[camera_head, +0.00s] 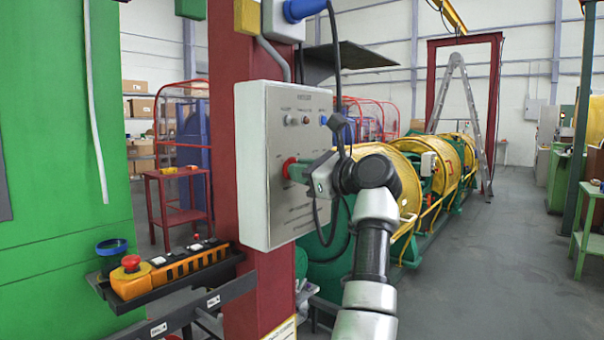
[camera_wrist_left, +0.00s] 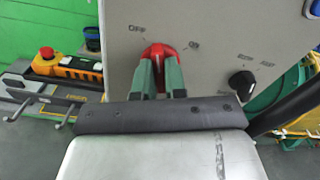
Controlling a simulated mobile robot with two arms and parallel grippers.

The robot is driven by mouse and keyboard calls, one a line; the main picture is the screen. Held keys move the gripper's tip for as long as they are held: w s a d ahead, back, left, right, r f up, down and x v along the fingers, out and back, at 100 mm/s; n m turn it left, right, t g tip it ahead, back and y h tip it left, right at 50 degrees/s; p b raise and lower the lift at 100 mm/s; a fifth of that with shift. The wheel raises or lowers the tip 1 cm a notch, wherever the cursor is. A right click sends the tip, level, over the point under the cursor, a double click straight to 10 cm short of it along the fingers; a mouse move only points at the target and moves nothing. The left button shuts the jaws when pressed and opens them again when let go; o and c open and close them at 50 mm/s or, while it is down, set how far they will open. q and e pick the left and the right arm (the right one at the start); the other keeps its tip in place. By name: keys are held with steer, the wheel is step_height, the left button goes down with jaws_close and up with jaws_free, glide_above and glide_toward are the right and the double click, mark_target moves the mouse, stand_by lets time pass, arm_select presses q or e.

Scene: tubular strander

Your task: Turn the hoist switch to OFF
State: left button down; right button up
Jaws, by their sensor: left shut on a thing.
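The hoist control box (camera_head: 262,215) is a pale grey panel on a dark red column. Its red switch knob (camera_head: 287,168) sits on the left part of the panel face in the head view. In the left wrist view the red knob (camera_wrist_left: 158,50) lies between labels that seem to read OFF, up to its left, and ON, to its right. My left gripper (camera_wrist_left: 159,68) has green fingers shut on the red knob. The fingers hide much of it, so I cannot tell which label it points to. The left gripper (camera_head: 296,171) also shows in the head view. My right gripper is not in view.
A black knob (camera_wrist_left: 242,84) is on the same panel, right of the red one. An orange pendant (camera_head: 165,272) with a red button lies on a dark shelf below left. Yellow and green strander drums (camera_head: 398,180) stand behind my left arm. Open floor lies to the right.

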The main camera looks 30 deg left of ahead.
arm_select(q)
steer(key=n, duration=0.4)
steer(key=shift+n+b, duration=0.3)
steer(key=shift+n, duration=0.3)
steer(key=c, duration=1.2)
jaws_free()
steer(key=d, duration=0.7)
steer(key=s+d+b, duration=0.1)
steer(key=d, duration=0.3)
